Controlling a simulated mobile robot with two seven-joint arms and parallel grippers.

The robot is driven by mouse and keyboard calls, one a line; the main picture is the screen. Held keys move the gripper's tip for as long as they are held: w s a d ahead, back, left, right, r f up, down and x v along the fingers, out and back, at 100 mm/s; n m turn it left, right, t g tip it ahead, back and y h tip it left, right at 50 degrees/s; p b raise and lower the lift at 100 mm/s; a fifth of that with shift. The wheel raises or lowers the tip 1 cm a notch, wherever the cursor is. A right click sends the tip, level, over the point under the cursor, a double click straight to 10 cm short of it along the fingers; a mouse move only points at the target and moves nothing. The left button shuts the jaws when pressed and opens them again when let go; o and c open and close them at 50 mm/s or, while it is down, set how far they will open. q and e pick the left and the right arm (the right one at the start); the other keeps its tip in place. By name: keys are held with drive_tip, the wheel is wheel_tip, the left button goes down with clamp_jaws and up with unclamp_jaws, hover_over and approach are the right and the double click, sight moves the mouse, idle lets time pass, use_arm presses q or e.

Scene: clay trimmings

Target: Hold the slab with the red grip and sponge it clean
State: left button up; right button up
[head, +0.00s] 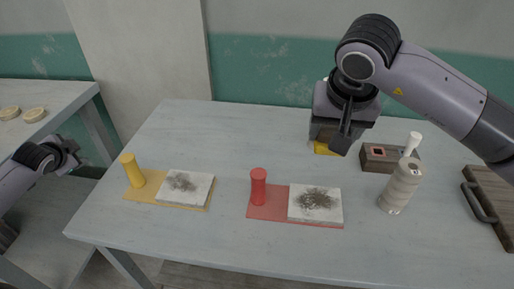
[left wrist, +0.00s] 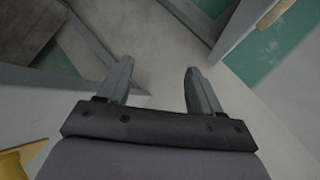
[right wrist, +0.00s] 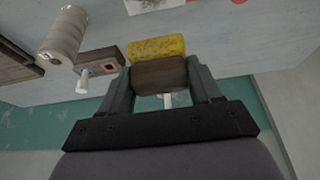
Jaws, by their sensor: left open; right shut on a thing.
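The red grip (head: 258,187) is an upright post on a red base board (head: 265,212). A pale slab (head: 298,206) with dark trimmings heaped on it lies on the board's right part. My right gripper (head: 340,143) is at the back of the table and is shut on a sponge (right wrist: 158,76), a dark block with a yellow face. The sponge's yellow edge also shows below the gripper in the head view (head: 325,149). My left gripper (left wrist: 157,85) is open and empty, off the table's left edge in the head view (head: 72,152).
A yellow post (head: 131,170) with a second slab (head: 170,195) stands at the left. At the right are a dark holder block (head: 376,159) with a white-handled tool (head: 412,143), a ribbed pale cylinder (head: 400,187) and a brown board with a handle (head: 490,190). The back left of the table is clear.

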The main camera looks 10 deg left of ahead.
use_arm(q)
drive_tip(key=w+d+r+n+h, duration=0.2)
drive_tip(key=w+d+r, duration=0.4)
drive_tip(key=w+d, duration=0.2)
drive_tip(key=w+d+r+m+g+h, duration=0.1)
drive_tip(key=w+d+h, duration=0.2)
drive_tip(key=d, duration=1.1)
wheel_tip(320, 180, up, 4)
drive_tip(key=f+m+g, duration=0.1)
drive_tip(key=m+g, duration=0.7)
drive_tip(key=m, duration=0.3)
hover_over(257, 188)
drive_tip(key=w, duration=0.2)
drive_tip(key=shift+a+r, duration=0.2)
drive_tip(key=shift+r, duration=0.05)
drive_tip(key=shift+s+d+f, duration=0.1)
drive_tip(key=shift+s, duration=0.1)
wheel_tip(257, 188, down, 12)
drive_tip(key=shift+r, duration=0.15)
clamp_jaws()
